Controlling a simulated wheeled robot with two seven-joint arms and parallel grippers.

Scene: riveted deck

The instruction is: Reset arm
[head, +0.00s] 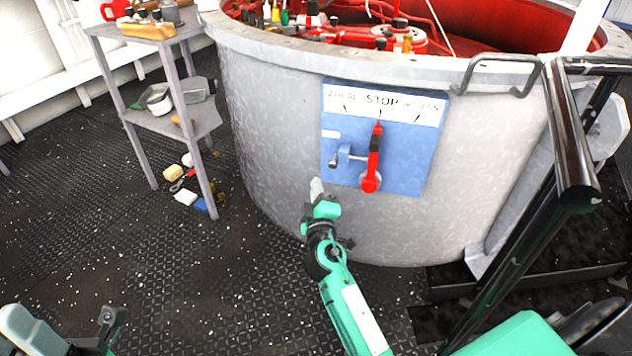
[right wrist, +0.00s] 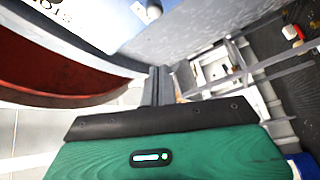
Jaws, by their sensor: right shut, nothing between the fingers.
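A blue panel (head: 405,178) is fixed to the side of a grey drum (head: 275,150). Its white label reads STOP in the middle. A red lever (head: 373,160) on the panel stands nearly upright, its tip under STOP. My right gripper (head: 317,187) is shut and empty, just below and left of the panel's lower left corner, off the lever. Its closed fingers (right wrist: 158,85) show in the right wrist view, with part of the panel's label at upper left. Parts of my left arm show at the head view's lower left corner; its finger state is unclear.
A grey shelf stand (head: 165,120) holding small items stands left of the drum. Several small objects lie on the floor by its legs. A black railing (head: 570,150) rises at the right. The dark floor (head: 130,250) at left front is mostly clear.

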